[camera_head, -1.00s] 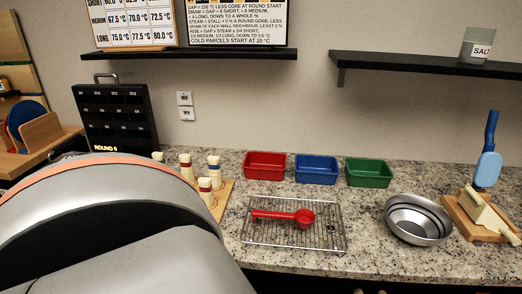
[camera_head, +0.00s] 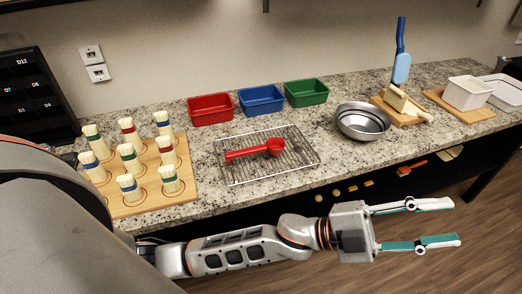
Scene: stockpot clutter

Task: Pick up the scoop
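The red scoop (camera_head: 272,147) lies on a wire rack (camera_head: 236,174) on the granite counter, its handle pointing left and its round bowl at the right end. My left gripper (camera_head: 456,222) is open and empty, with its two green-and-white fingers spread wide and pointing right. It is in front of the counter, to the right of and nearer than the scoop, well apart from it. My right gripper is not in view.
Red (camera_head: 211,110), blue (camera_head: 261,100) and green (camera_head: 306,93) bins stand behind the rack. A metal bowl (camera_head: 363,122) is to its right. A wooden board (camera_head: 147,205) with several banded pegs is to its left. Counter between rack and bowl is clear.

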